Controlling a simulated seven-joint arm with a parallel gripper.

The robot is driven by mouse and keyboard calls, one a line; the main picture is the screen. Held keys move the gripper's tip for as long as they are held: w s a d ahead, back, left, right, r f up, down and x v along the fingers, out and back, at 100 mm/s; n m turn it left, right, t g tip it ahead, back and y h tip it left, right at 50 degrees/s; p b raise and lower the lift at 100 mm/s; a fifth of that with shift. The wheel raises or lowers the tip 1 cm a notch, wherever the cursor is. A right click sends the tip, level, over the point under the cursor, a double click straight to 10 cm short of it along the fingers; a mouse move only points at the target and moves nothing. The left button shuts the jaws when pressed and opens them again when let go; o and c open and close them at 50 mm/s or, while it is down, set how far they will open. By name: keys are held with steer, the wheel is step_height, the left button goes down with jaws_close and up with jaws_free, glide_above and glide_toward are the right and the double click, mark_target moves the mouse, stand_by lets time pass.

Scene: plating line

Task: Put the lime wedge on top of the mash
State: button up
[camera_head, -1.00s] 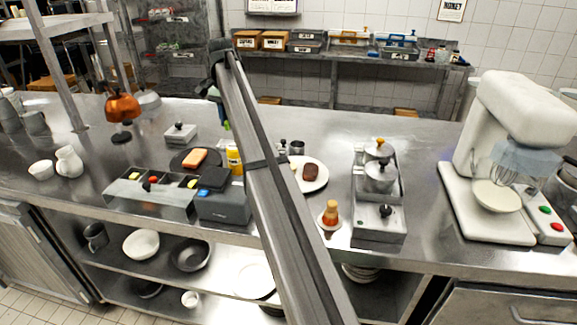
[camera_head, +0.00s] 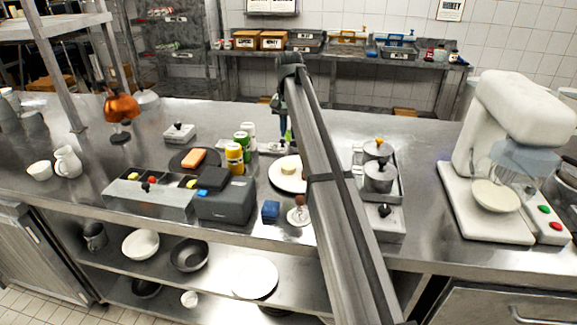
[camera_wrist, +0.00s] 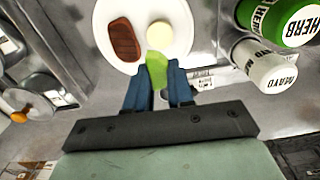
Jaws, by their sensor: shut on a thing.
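My gripper (camera_wrist: 156,88) is shut on the lime wedge (camera_wrist: 156,68), a light green piece held between its blue fingertips. In the head view my gripper (camera_head: 284,128) is raised above the counter, behind the plate. The mash (camera_wrist: 159,36) is a pale yellow round mound on the white plate (camera_wrist: 178,14); it also shows in the head view (camera_head: 289,168). In the wrist view the wedge appears just below the mash; I cannot tell its height above it. A brown piece of meat (camera_wrist: 124,40) lies beside the mash. My arm hides the meat in the head view.
Herb (camera_wrist: 272,22) and mayo (camera_wrist: 265,65) bottles stand close to the plate. A yellow bottle (camera_head: 234,159) and a grey box (camera_head: 226,202) are on its left. Lidded metal pots (camera_head: 379,176) stand right of my arm. A blue block (camera_head: 271,211) lies near the front edge.

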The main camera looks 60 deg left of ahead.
mark_target(289, 164)
steer(key=shift+f, duration=5)
steer(key=shift+f, duration=0.1)
steer(key=o, duration=0.7)
steer(key=shift+o, duration=0.2)
step_height(289, 164, up, 12)
steer(key=shift+r, duration=0.15)
